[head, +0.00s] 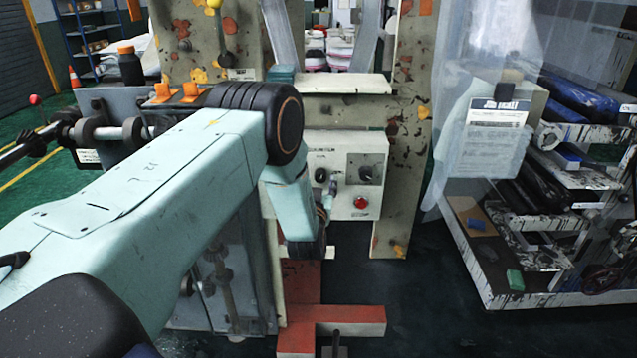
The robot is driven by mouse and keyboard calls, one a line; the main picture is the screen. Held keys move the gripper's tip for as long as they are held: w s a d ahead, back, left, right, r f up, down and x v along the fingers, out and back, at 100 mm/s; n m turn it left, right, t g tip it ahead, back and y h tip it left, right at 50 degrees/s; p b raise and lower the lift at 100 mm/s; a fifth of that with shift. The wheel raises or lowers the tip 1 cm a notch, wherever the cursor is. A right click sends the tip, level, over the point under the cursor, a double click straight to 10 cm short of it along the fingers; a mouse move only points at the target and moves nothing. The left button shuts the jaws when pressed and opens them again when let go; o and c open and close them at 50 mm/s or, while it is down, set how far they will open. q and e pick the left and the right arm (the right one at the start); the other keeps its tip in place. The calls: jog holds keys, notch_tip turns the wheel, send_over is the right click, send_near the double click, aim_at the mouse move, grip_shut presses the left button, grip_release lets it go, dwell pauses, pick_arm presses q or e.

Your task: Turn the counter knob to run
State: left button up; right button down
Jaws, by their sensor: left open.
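A pale control box (345,148) is mounted on the machine frame in the middle of the head view. Its front has a dark knob (366,174) on a grey plate at the right, a second dark round control (321,175) at the left, and a red button (361,202) below. The labels are too small to read, so I cannot tell which is the counter knob. My left gripper (331,187) is open, in front of the box between the two dark controls. I cannot tell whether it touches either one. My right gripper is out of view.
A paint-worn upright (404,130) stands right of the box. A shelf (340,84) juts out above it. Clear plastic sheeting (455,110) hangs farther right, beside a rack of film rolls (580,200). An orange-red base beam (350,318) lies on the floor below.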

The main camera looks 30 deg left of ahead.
pick_arm(q)
jog(key=shift+w+f, duration=0.25)
jog(key=shift+w, duration=0.05)
jog(key=shift+c, duration=0.5)
jog(key=shift+s+r, duration=0.2)
jog(key=shift+s, duration=0.05)
jog(key=c, duration=0.6)
grip_shut()
jog(key=shift+f+n+b, duration=0.2)
jog(key=shift+n+b, duration=0.35)
jog(key=shift+n, duration=0.05)
jog(key=shift+r+n+b, duration=0.1)
jog(key=shift+n+b, duration=0.4)
jog(key=shift+n, duration=0.4)
jog(key=shift+o, duration=1.8)
grip_release()
jog(key=shift+w, duration=0.1)
jog(key=o, duration=0.3)
jog(key=shift+w, duration=0.1)
jog(key=shift+o, duration=0.2)
